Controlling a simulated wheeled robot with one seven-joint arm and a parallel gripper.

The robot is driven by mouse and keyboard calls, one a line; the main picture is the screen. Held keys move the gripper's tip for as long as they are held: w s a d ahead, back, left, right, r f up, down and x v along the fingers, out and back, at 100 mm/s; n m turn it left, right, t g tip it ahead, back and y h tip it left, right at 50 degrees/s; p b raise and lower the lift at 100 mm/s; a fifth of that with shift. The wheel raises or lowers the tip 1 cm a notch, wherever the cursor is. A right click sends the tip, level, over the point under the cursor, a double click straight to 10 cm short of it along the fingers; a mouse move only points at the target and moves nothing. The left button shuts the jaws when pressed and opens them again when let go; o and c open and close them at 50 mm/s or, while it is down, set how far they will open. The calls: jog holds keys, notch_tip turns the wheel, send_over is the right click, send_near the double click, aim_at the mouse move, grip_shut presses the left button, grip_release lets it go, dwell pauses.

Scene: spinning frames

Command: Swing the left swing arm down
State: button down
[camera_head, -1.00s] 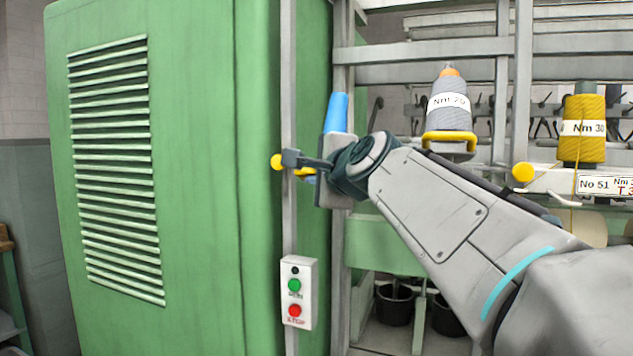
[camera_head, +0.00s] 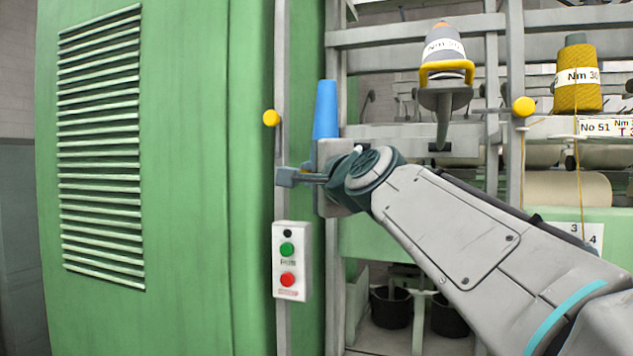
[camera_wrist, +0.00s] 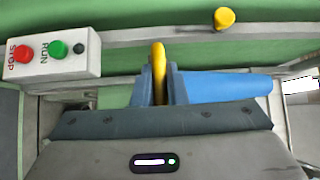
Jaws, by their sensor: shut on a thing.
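My gripper (camera_head: 285,177) is in front of the frame post right of the green cabinet. In the wrist view, its two fingers (camera_wrist: 159,84) are shut on a yellow handle (camera_wrist: 158,60) of the left swing arm. In the head view my gripper hides the handle and most of the swing arm. A blue cone (camera_head: 326,110) stands just behind and above my wrist. It also shows in the wrist view (camera_wrist: 225,87), right of the fingers.
A RUN/STOP box (camera_head: 291,262) is on the post close below my gripper. A yellow knob (camera_head: 271,118) is on the post above. Another swing arm with a yellow handle (camera_head: 447,72) and grey cone (camera_head: 443,45) stands to the right. The green cabinet (camera_head: 190,180) is left.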

jog(key=shift+w+d+f+b, duration=0.1)
jog(key=shift+w+f+b, duration=0.1)
jog(key=shift+f+b, duration=0.7)
jog(key=shift+w+d+f+b, duration=0.1)
jog(key=shift+w+f+b, duration=0.05)
jog(key=shift+f+b, duration=0.7)
jog(key=shift+f, duration=0.15)
jog(key=c, duration=1.5)
grip_release()
jog(key=shift+o, duration=0.2)
